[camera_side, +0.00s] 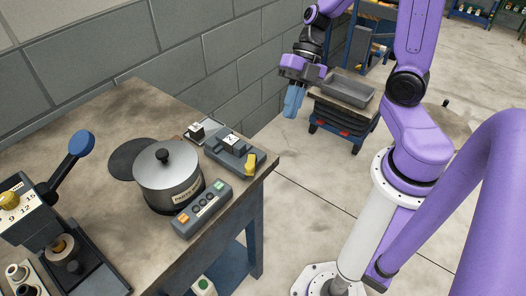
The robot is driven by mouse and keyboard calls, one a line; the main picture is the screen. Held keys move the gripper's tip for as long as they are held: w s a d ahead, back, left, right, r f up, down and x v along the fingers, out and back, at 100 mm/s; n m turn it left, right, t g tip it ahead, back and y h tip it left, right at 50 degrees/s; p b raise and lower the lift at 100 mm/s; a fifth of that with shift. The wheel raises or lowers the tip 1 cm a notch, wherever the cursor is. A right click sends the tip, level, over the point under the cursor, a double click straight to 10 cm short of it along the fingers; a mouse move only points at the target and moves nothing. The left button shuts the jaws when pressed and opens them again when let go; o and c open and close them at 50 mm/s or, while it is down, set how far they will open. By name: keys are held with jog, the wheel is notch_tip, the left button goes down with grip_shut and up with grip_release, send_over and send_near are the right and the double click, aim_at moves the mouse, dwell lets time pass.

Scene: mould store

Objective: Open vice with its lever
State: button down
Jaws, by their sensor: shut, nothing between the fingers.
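A small grey block-like fixture with a yellow lever, which looks like the vice (222,156), sits near the right edge of the workbench. Its yellow lever (251,164) is at the front right end. A pale piece with dark marks (231,141) sits on its top; I cannot tell how far apart the jaws are. My gripper (291,110) hangs in the air to the right of and above the vice, beyond the bench edge. Its blue fingers point down, shut and empty, and it touches nothing.
A lidded metal pot (168,183) and a button box (202,208) stand left of the vice. A machine with a blue-knobbed lever (72,160) is at the far left. A small dark-and-white block (196,131) sits behind. A cart with a grey tray (347,91) stands beyond.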

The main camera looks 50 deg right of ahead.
aim_at(252, 165)
jog(key=shift+a+f, duration=0.1)
jog(key=w+a+f, duration=0.1)
jog(key=a+f, duration=0.7)
jog(key=a, duration=0.1)
dwell(0.7)
jog(key=shift+w+a, duration=0.1)
jog(key=shift+a, duration=0.5)
dwell(0.6)
jog(key=shift+w+a, duration=0.3)
jog(key=shift+a, duration=0.25)
jog(key=shift+w+a, duration=0.55)
jog(key=shift+w, duration=0.5)
dwell(1.1)
